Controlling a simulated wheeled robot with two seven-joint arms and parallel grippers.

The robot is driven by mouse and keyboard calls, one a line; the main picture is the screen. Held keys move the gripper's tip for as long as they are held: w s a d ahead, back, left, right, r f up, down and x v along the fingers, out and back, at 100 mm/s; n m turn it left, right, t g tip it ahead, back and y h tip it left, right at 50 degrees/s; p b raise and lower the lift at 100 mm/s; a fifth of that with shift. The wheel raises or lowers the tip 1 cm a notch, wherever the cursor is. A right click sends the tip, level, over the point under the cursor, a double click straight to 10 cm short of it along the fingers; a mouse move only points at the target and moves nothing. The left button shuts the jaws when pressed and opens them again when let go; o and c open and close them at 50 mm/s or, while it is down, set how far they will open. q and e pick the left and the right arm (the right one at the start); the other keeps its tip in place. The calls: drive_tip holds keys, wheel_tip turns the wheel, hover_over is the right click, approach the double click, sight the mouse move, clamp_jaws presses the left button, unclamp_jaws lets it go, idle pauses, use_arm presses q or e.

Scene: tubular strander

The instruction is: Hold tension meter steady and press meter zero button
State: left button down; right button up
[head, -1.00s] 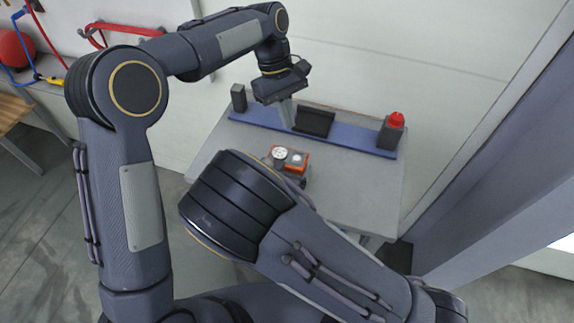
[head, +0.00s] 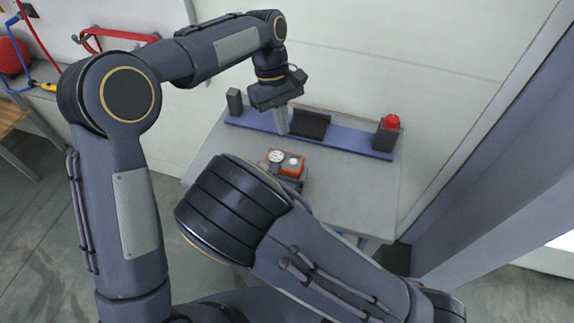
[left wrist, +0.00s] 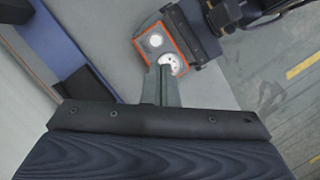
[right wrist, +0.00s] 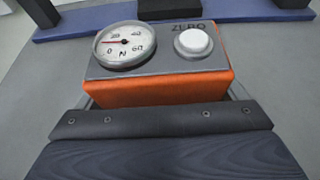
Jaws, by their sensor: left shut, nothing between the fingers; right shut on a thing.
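The tension meter (head: 284,168) is an orange block with a grey top face. It also shows in the left wrist view (left wrist: 142,45) and in the right wrist view (right wrist: 160,88). Its top carries a white dial (right wrist: 124,45) and, to the right, the round white zero button (right wrist: 193,42) under the word ZERO. My right gripper (right wrist: 160,98) is shut on the meter, above the table; in the head view my right arm hides part of it. My left gripper (head: 282,130) is shut and empty, pointing down behind the meter. In the left wrist view its fingertips (left wrist: 163,72) appear near the dial.
The grey table (head: 350,190) has a blue strip (head: 350,141) along its back. On the strip stand a dark block (head: 235,101), a black holder (head: 313,124) and a dark box with a red button (head: 391,122). The table's right side is clear.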

sight(294, 163)
use_arm(q)
drive_tip(key=s+d+m+t+y, duration=0.1)
drive_tip(key=m+t, duration=0.2)
drive_tip(key=m, duration=0.1)
drive_tip(key=s+d+r+m+t+y, duration=0.1)
drive_tip(key=m+t, duration=0.2)
drive_tip(key=m, duration=0.1)
drive_tip(key=s+r+m+t+y, duration=0.1)
drive_tip(key=m+t+y, duration=0.1)
drive_tip(key=m+t, duration=0.2)
drive_tip(key=shift+s+d+r, duration=0.2)
drive_tip(key=shift+s+d, duration=0.15)
drive_tip(key=shift+d, duration=0.05)
drive_tip(key=shift+f, duration=0.15)
drive_tip(key=shift+f, duration=4.3)
